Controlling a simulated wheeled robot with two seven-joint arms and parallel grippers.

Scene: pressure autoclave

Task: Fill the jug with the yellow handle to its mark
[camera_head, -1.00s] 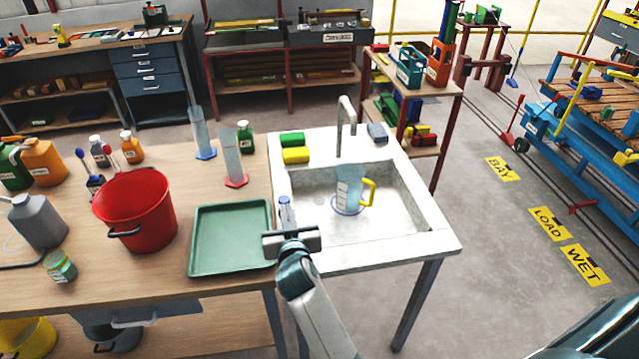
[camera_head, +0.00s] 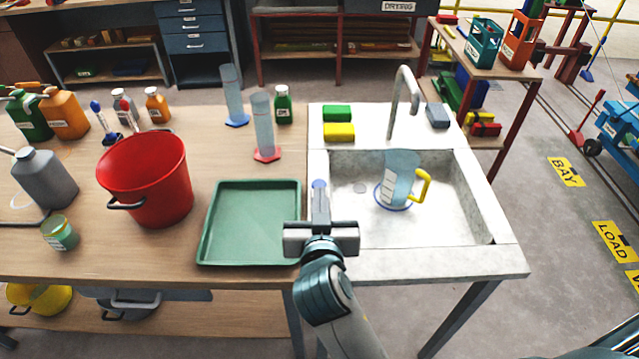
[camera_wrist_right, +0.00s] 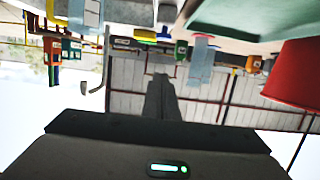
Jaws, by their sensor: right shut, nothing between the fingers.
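The jug (camera_head: 401,180) is clear bluish with a white marked scale and a yellow handle (camera_head: 424,187) on its right. It stands upright in the sink basin, its foot ringed in blue. I cannot make out its water level. The tap (camera_head: 405,88) rises behind the basin, its spout above and behind the jug; no stream shows. My right gripper (camera_head: 320,190) is shut and empty at the basin's left edge, left of the jug and apart from it. Its closed fingers also show in the right wrist view (camera_wrist_right: 160,82). My left gripper is not in view.
A green tray (camera_head: 250,225) lies left of the sink, beside a red bucket (camera_head: 150,180). Two measuring cylinders (camera_head: 263,125) (camera_head: 232,95) stand behind the tray. Green and yellow sponges (camera_head: 339,131) and a grey block (camera_head: 437,116) lie on the sink's back rim.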

